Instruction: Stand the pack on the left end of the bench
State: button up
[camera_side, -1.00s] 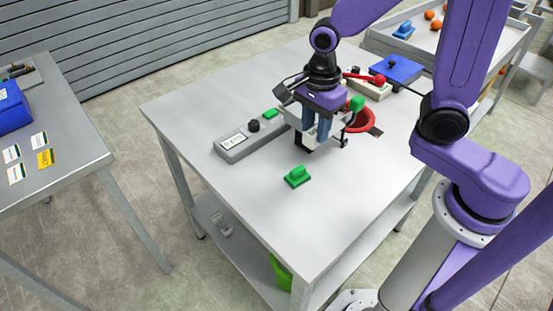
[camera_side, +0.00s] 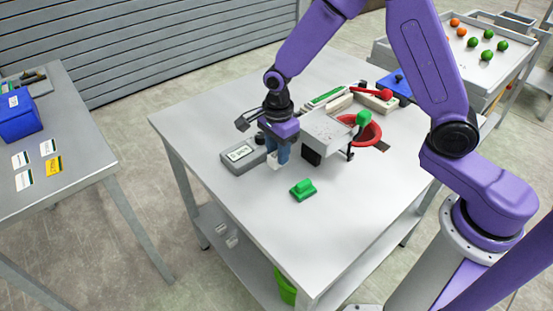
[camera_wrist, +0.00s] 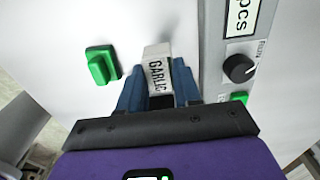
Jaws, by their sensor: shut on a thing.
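The pack (camera_wrist: 157,68) is a small white packet lettered "GARLIC", with its face to my wrist camera. My gripper (camera_wrist: 160,85) has its blue fingers shut on the pack. In the side view, my gripper (camera_side: 279,160) is over the bench (camera_side: 200,115), close to the control box and left of the clipper machine. The pack's pale lower end (camera_side: 273,166) shows at the fingers. I cannot tell whether it touches the bench top. The bench is a grey metal table, with its left end bare.
A control box (camera_side: 238,159) with a dial stands left of the gripper. The grey clipper machine (camera_side: 333,133) and a red ring (camera_side: 368,130) are at the right. A green block (camera_side: 303,190) sits in front. Another table (camera_side: 75,140) with a blue box (camera_side: 18,118) is far left.

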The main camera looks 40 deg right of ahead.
aim_at(276, 153)
jog(key=shift+w+f, duration=0.2)
jog(key=shift+f, duration=1.55)
jog(key=o, duration=1)
jog(key=shift+f, duration=0.15)
jog(key=shift+o, duration=0.2)
notch_tip(276, 153, up, 12)
jog(key=shift+a+r, duration=0.1)
jog(key=shift+r, duration=0.1)
